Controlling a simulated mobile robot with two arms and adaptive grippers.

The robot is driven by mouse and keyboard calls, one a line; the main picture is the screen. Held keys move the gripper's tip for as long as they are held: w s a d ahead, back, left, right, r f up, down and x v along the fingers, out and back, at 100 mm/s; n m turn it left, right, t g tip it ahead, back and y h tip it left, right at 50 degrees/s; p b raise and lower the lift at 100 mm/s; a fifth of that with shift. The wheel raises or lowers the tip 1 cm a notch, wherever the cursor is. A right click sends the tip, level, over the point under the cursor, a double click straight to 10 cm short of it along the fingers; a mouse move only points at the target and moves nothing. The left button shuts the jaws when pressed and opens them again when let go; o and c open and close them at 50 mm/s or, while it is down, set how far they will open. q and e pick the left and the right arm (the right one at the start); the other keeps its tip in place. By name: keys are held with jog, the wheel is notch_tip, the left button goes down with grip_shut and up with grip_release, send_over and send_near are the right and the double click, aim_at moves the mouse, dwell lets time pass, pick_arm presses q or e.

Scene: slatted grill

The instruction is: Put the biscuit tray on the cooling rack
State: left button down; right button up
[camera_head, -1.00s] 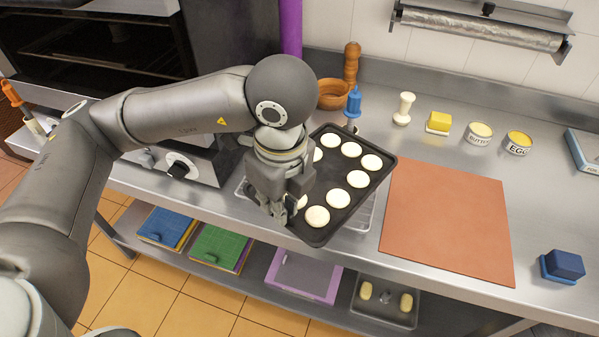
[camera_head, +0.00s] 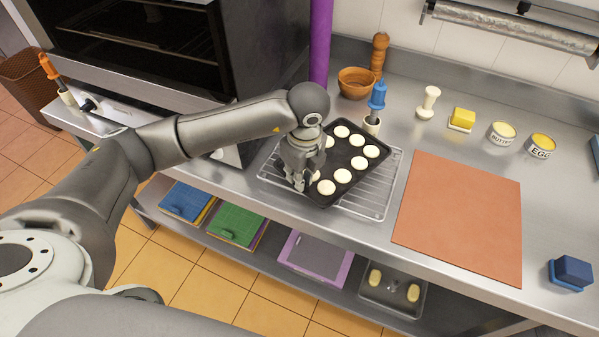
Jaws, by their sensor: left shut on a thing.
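The biscuit tray (camera_head: 322,190) is a dark baking tray with several pale round biscuits on it. It is over the wire cooling rack (camera_head: 378,203) on the steel counter, turned at an angle to it. I cannot tell whether the tray touches the rack or is held just above it. My left gripper (camera_head: 300,184) is shut on the tray's left edge, with its fingers partly hidden by the wrist. The rack shows on the tray's right and at its left corner. My right gripper is not in view.
An orange-brown mat (camera_head: 460,217) lies right of the rack. A blue-handled brush in a holder (camera_head: 372,122), a wooden bowl (camera_head: 356,82) and a pepper mill (camera_head: 379,52) stand behind the tray. An oven (camera_head: 140,40) is at the upper left. A lower shelf holds coloured boards (camera_head: 236,224).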

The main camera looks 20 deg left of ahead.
pick_arm(q)
jog(key=shift+f, duration=0.1)
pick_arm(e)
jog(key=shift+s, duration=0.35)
pick_arm(q)
jog(key=shift+f, duration=0.1)
jog(key=c, duration=1.5)
grip_release()
jog(key=shift+s+d+r+b, duration=0.2)
jog(key=shift+r+b, duration=0.1)
jog(key=shift+r, duration=1.7)
jog(key=shift+s+d+r+b, duration=0.2)
jog(key=shift+r+b, duration=0.1)
jog(key=shift+r, duration=1.75)
jog(key=shift+s+d+r+b, duration=0.1)
jog(key=shift+d+r+b, duration=0.15)
jog(key=shift+r, duration=1.75)
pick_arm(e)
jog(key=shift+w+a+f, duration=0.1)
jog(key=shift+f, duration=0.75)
pick_arm(q)
jog(key=shift+f, duration=0.1)
